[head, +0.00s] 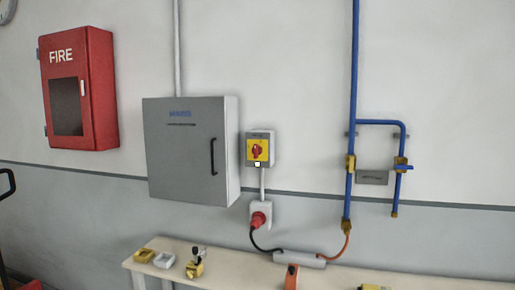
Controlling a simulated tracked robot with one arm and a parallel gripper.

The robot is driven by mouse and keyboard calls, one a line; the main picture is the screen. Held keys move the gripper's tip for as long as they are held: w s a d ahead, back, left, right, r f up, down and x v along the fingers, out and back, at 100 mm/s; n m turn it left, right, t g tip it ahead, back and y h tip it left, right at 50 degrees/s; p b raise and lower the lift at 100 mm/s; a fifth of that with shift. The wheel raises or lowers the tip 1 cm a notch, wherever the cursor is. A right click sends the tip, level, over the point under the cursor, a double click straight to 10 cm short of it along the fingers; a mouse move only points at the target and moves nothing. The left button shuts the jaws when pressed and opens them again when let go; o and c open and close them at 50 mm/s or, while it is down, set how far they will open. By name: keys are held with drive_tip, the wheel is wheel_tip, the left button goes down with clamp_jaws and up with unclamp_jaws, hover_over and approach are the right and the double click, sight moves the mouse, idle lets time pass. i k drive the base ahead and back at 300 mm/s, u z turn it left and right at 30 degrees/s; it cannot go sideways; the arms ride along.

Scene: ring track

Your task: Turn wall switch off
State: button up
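The wall switch (258,149) is a small grey box with a yellow face and a red rotary knob, mounted on the wall in the middle of the head view. The knob's exact angle is too small to read. A small white square shows at the lower edge of its yellow face. A conduit runs down from it to a grey socket (261,216) with a red plug in it. My gripper does not show in the head view.
A grey cabinet (186,150) with a black handle stands out left of the switch. A red fire box (78,88) hangs further left. Blue pipes (353,100) with brass valves run at right. A bench (220,272) with small parts stands below.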

sight(256, 150)
drive_tip(key=z, duration=0.15)
drive_tip(key=i, duration=1.35)
drive_tip(key=u, duration=0.25)
